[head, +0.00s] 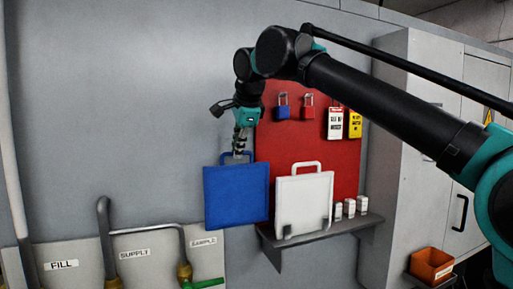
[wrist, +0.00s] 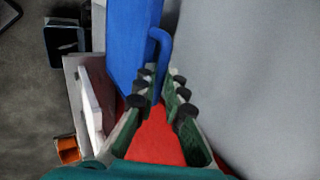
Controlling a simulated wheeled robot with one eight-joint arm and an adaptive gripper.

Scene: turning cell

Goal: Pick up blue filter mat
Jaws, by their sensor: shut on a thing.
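The blue filter mat (head: 236,195) is a flat square panel with a loop handle on top. It hangs upright from my gripper (head: 240,148), in front of the grey wall and the left edge of the red board. My gripper is shut on its handle. In the wrist view the mat (wrist: 132,45) runs up from the fingers, and its blue handle (wrist: 160,45) passes between the fingertips of my gripper (wrist: 160,92). In the head view the mat looks clear of the shelf, just left of it.
A white panel with a handle (head: 305,204) stands on the grey shelf (head: 325,231) beside several small white boxes. Padlocks and tags hang on the red board (head: 290,140). Pipes labelled FILL, SUPPLY and SAMPLE are at lower left. An orange bin (head: 432,265) is at lower right.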

